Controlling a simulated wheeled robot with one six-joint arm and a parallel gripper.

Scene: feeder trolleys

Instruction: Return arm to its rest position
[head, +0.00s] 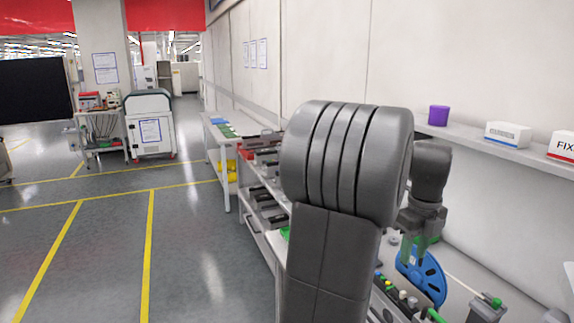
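My dark grey arm fills the middle of the head view and hides much of the bench behind it. My gripper (416,248) is to the right of the arm's big joint, pointing down, with green showing around its fingers. A blue reel (426,279) stands upright just below the fingers. The fingers overlap the reel's upper edge in the picture. I cannot tell whether they touch it, or whether they are open or shut.
Coloured buttons (400,294) and a small green-topped device (487,306) are near the reel. A white table (215,133) stands farther back. The floor at left is clear, with yellow lines.

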